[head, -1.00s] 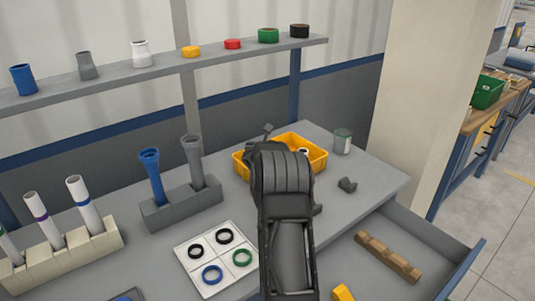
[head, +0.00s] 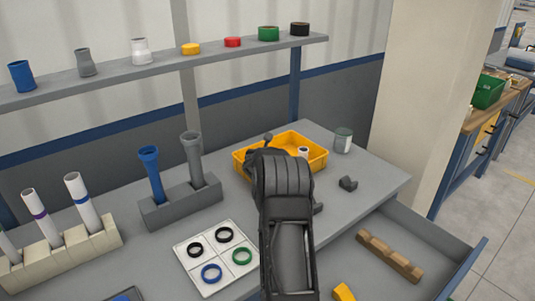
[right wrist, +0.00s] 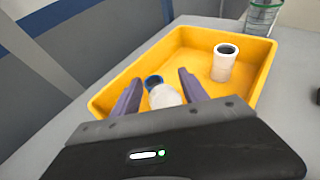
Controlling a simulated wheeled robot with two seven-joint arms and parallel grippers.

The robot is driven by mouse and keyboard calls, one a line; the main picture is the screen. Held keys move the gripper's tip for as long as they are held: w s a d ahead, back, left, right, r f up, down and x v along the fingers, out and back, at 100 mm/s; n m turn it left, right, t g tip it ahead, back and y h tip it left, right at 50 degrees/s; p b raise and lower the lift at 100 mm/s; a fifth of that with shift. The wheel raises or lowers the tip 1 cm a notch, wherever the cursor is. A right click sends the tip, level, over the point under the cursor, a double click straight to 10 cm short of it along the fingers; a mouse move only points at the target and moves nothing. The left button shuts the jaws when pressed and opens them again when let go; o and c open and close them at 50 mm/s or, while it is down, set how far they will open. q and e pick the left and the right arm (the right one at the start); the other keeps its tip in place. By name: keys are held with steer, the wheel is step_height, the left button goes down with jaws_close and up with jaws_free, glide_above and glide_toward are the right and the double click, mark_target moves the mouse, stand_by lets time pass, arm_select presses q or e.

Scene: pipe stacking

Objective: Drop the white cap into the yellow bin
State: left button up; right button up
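The yellow bin (head: 318,165) stands on the table, and it fills much of the right wrist view (right wrist: 190,40). A white cap (right wrist: 225,64) stands upright in the bin toward its right side; it also shows in the head view (head: 303,151). My right gripper (right wrist: 160,77) is over the near part of the bin with its fingers apart. Between the fingers is a second white piece with a blue end (right wrist: 164,95), with visible gaps to both fingers. I cannot tell whether it rests on the bin floor. In the head view my right arm hides the fingertips. My left gripper is not in view.
A small dark part (head: 348,184) lies to the right. A ring tray (head: 217,260) and a grey pipe holder (head: 182,206) are to the left. An open drawer (head: 420,245) juts out at front right.

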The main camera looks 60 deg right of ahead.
steer(key=shift+o, duration=1.1)
steer(key=shift+r+p, duration=0.45)
steer(key=shift+p, duration=0.15)
steer(key=shift+s+a, duration=0.15)
steer(key=shift+a, duration=0.05)
steer(key=b+v, duration=0.2)
steer(key=v, duration=0.9)
steer(key=shift+a, duration=0.2)
steer(key=shift+r, duration=0.15)
